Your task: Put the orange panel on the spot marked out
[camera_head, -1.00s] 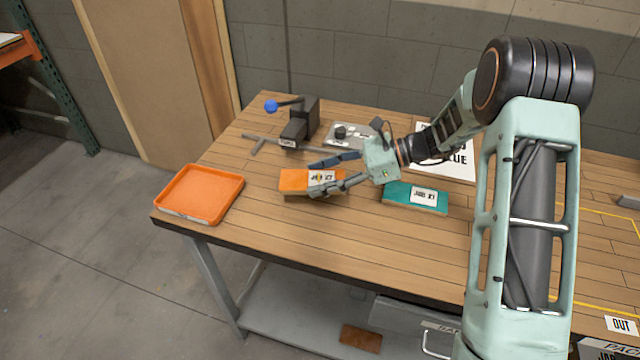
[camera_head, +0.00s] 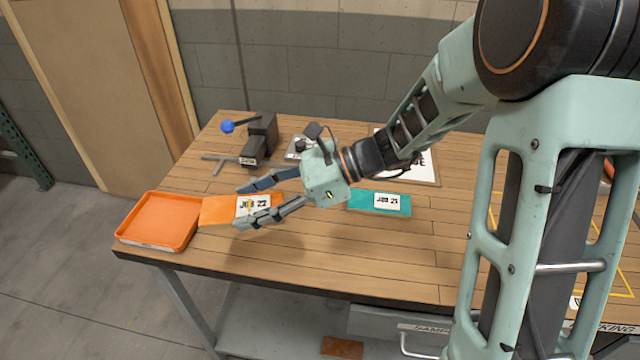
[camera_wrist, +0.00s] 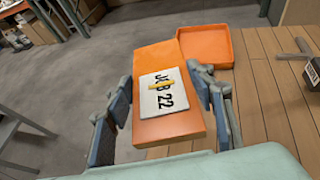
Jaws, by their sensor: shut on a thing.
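The orange panel (camera_head: 218,211), a flat slab with a white "JOB 22" label, is held between the two fingers of my gripper (camera_head: 240,207). In the wrist view the panel (camera_wrist: 158,62) lies between the fingers (camera_wrist: 166,95), its far end overlapping the orange tray in sight. Whether the panel touches the bench or the tray I cannot tell. A yellow outline (camera_head: 492,213) is marked on the bench top at the right, partly hidden behind my arm.
The orange tray (camera_head: 122,234) sits at the bench's left front corner. A teal panel labelled "JOB 21" (camera_head: 362,200) lies right of my gripper. The front middle of the bench (camera_head: 340,250) is clear.

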